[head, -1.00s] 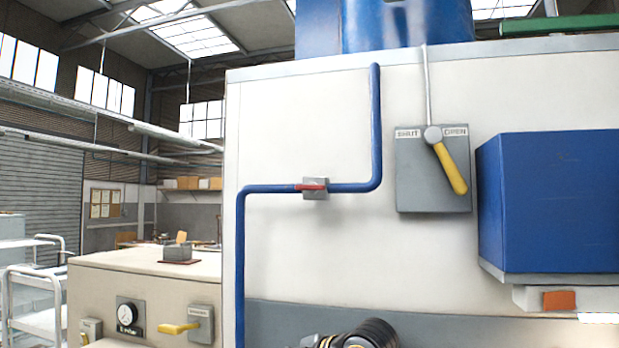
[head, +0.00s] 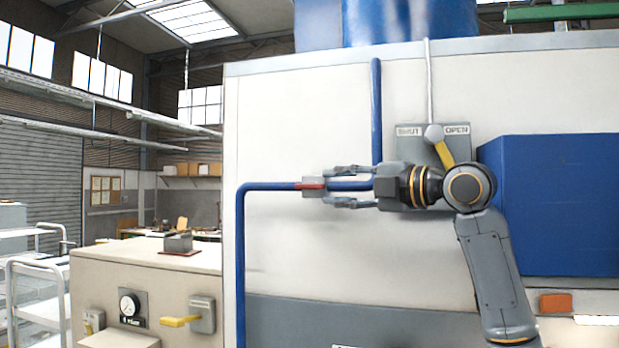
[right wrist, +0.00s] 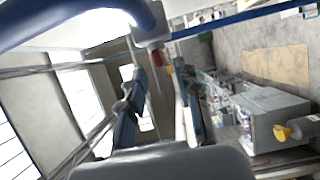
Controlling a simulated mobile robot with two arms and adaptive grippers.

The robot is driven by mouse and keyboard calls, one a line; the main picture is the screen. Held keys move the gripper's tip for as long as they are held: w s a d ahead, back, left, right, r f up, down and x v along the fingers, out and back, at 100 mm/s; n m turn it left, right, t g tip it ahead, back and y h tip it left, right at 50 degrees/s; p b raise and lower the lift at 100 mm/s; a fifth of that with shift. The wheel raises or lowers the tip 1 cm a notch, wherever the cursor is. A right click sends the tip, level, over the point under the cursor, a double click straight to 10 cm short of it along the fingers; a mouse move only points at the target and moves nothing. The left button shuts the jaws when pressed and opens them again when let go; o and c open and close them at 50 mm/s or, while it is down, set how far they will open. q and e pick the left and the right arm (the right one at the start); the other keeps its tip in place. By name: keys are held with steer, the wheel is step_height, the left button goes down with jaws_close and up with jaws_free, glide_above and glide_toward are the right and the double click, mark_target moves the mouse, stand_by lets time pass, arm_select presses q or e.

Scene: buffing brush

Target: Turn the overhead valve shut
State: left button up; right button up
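A small valve (head: 281,187) with a grey body sits on the bent blue pipe (head: 266,187). Its red handle (head: 311,186) lies level, along the pipe. It also shows as a red piece in the right wrist view (right wrist: 158,57). My right gripper (head: 331,187) is open and empty, pointing left, its fingers above and below the pipe's line just right of the handle. Whether it touches is unclear. A grey plate (head: 408,146) marked SHUT and OPEN carries a yellow lever (head: 444,153), slanted down right; my wrist hides its lower part. My left gripper is out of view.
A blue box (head: 560,200) juts from the wall right of my right arm. A beige cabinet (head: 100,285) with a gauge (head: 130,304) and another yellow lever (head: 180,321) stands lower left. A white cart (head: 40,290) is at the far left.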

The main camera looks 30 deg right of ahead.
mark_target(322, 187)
steer(key=p+x, duration=0.2)
steer(key=x, duration=0.3)
steer(key=shift+w+a+r, duration=0.15)
steer(key=shift+w, duration=0.2)
steer(key=shift+w+a, duration=0.15)
steer(key=shift+w, duration=0.3)
jaws_close()
